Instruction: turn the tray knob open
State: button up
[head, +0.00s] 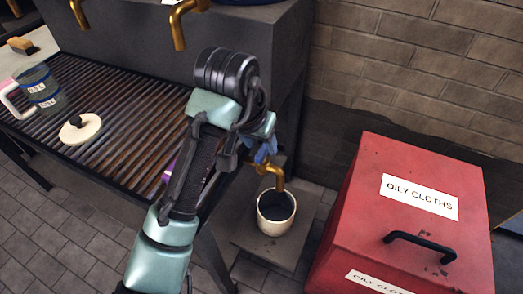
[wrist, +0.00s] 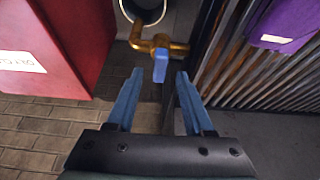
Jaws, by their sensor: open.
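The tray knob (wrist: 160,66) is a blue lever on a brass tap (wrist: 160,45), seen in the wrist view ahead of my fingers. In the head view the brass spout (head: 278,178) points down over a cream pot (head: 276,212); the knob there is mostly hidden or cannot be told from my blue fingers. My gripper (wrist: 159,75) is open and empty, with its two blue fingers either side of the knob's line. The lever's lower end appears near the fingertips, and I cannot tell whether they touch it.
A slatted tray (head: 130,95) holds a jug (head: 42,88) and a white lid (head: 80,129). A red oily cloths bin (head: 410,165) stands right of the pot. A purple item (wrist: 285,22) lies close to my gripper's right. Brass taps (head: 180,25) hang above.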

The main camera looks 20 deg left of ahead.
jog(key=shift+x, duration=1.1)
grip_shut()
